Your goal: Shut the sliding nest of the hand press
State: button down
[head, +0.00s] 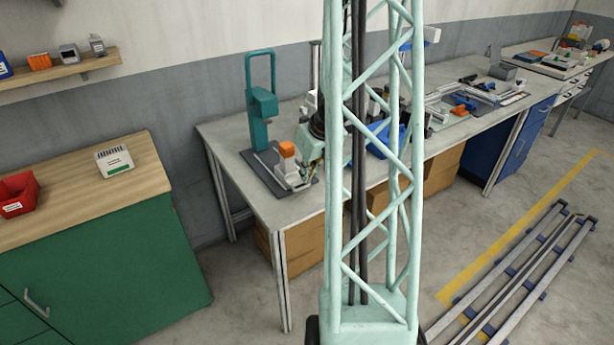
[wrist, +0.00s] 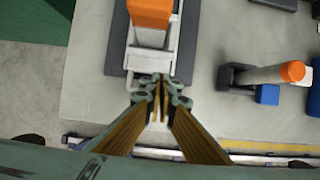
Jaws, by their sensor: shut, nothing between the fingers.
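The teal hand press (head: 262,104) stands on a dark base plate (head: 252,160) at the near left end of the grey bench. Its light grey sliding nest (head: 294,183) sits out in front of the press column, carrying an orange block (head: 287,148). In the wrist view the nest (wrist: 152,62) and the orange block (wrist: 150,12) lie straight ahead of my fingers. My gripper (wrist: 160,80) is shut and empty, with its tips at the near end of the nest. I cannot tell whether they touch it. In the head view my gripper (head: 306,174) is partly hidden.
My lattice column blocks the middle of the head view. Right of the press, a white cylinder with an orange end (wrist: 291,71) and a blue block (wrist: 267,94) stand on the bench (wrist: 225,125). A green cabinet (head: 110,245) stands left, across a floor gap.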

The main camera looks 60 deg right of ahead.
jog(key=shift+w, duration=0.1)
jog(key=w+d+p, duration=0.1)
jog(key=w, duration=0.1)
jog(key=w+d+p, duration=0.1)
jog(key=w, duration=0.1)
jog(key=w+d+p, duration=0.1)
jog(key=w+p, duration=0.1)
jog(key=shift+w+d+r, duration=0.15)
jog(key=shift+w, duration=0.2)
jog(key=shift+w+d+p, duration=0.45)
jog(key=shift+w+p, duration=0.25)
jog(key=shift+w, duration=0.25)
jog(key=shift+w+d+p, duration=0.4)
jog(key=shift+w+p, duration=0.35)
jog(key=shift+w, duration=0.15)
jog(key=shift+w+d+p, duration=0.45)
jog(key=shift+w+p, duration=0.25)
jog(key=shift+w, duration=0.25)
jog(key=shift+w+d, duration=0.2)
jog(key=shift+w, duration=0.3)
jog(key=shift+s+a+f, duration=0.1)
jog(key=shift+s+f, duration=0.1)
jog(key=shift+s, duration=0.05)
jog(key=shift+s+a+b, duration=0.35)
jog(key=shift+s+b, duration=0.4)
jog(key=shift+s+a+b, duration=0.3)
jog(key=shift+s+b, duration=0.4)
jog(key=shift+s, duration=0.05)
jog(key=p+v, duration=0.5)
jog(key=v, duration=0.5)
